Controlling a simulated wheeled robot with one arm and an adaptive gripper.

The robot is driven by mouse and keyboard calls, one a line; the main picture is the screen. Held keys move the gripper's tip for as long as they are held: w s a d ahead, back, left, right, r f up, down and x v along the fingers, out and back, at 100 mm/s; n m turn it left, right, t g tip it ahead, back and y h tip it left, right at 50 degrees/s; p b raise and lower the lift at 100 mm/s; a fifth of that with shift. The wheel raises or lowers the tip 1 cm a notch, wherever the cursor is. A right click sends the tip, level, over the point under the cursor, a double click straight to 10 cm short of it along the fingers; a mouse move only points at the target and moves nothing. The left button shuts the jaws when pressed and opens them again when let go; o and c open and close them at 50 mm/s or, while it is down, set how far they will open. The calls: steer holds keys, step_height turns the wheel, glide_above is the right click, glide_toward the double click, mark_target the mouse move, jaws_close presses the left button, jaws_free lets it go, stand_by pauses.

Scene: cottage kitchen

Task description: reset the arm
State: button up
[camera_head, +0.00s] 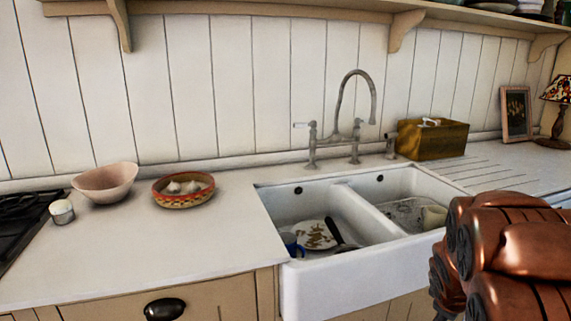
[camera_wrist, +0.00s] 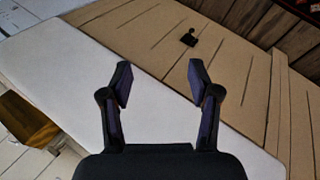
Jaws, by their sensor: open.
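My gripper (camera_wrist: 160,82) shows in the wrist view with its two dark fingers apart and nothing between them. A pale surface and beige wooden panels lie beyond the fingers, seen at a steep tilt. In the head view my copper-coloured arm fills the lower right, in front of the counter. The gripper's fingers cannot be made out there.
The white double sink (camera_head: 317,281) holds dishes, below a tall tap (camera_head: 355,110). A pink bowl (camera_head: 105,184), a patterned bowl (camera_head: 182,201) and a small white pot (camera_head: 62,212) stand left. A wooden box (camera_head: 432,142) stands behind the sink. The left counter front is clear.

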steer(key=s+a+r+m+g+y+p, duration=0.1)
steer(key=s+a+r+m+g+p, duration=0.1)
steer(key=s+a+r+p, duration=0.2)
steer(key=s+a+r+m+g+y+p, duration=0.2)
steer(key=s+a+r+p, duration=0.2)
steer(key=s+a+r, duration=0.5)
steer(key=s+a+r+m+g+y+p, duration=0.1)
steer(key=s+a+r+p, duration=0.3)
steer(key=s+a, duration=0.9)
step_height(320, 180, up, 2)
steer(key=shift+s+r+m+g+y, duration=0.15)
steer(key=shift+s+m+g+y, duration=0.15)
steer(key=shift+s+m+g, duration=0.65)
